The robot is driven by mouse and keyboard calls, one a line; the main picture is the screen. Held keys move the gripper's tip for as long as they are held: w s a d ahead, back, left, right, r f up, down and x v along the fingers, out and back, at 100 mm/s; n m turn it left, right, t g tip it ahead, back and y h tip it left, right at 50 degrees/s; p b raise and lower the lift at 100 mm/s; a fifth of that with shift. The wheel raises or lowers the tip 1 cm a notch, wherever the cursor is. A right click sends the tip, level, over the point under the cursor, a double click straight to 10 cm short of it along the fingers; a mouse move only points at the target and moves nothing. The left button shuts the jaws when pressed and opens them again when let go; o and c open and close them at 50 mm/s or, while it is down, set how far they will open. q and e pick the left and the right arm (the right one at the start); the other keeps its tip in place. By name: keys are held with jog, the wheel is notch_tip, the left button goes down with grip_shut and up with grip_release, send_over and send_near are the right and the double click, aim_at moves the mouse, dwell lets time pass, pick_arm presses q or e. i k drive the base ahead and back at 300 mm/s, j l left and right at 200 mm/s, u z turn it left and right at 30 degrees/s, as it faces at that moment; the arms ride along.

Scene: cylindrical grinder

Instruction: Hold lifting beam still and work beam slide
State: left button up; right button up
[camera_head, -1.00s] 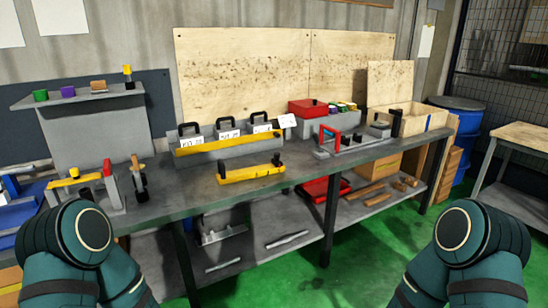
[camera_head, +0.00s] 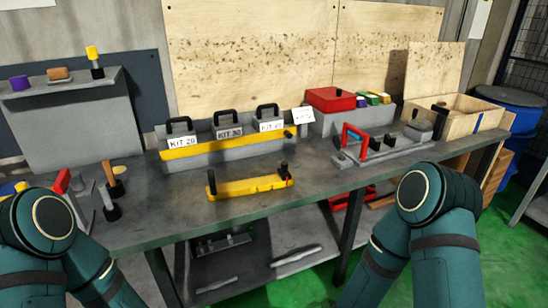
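A yellow lifting beam (camera_head: 250,186) lies on the grey workbench in front of the kit rack. It has a dark upright post at each end; the right post (camera_head: 284,172) looks like a slide or knob, but it is too small to be sure. My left arm is at the lower left and my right arm is at the lower right, both in front of the bench. Neither gripper shows in the head view, so I cannot see what they hold. Nothing of mine touches the beam in view.
Behind the beam stands a grey rack with a yellow bar (camera_head: 200,148) and several labelled kits (camera_head: 230,132). A grey fixture with a red handle (camera_head: 354,140) is to its right. A red box (camera_head: 331,99) and wooden crate (camera_head: 462,115) stand behind. The bench front (camera_head: 180,222) is clear.

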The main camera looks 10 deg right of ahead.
aim_at(283, 172)
jog(key=i+l+u, duration=0.4)
jog(key=i+l, duration=0.45)
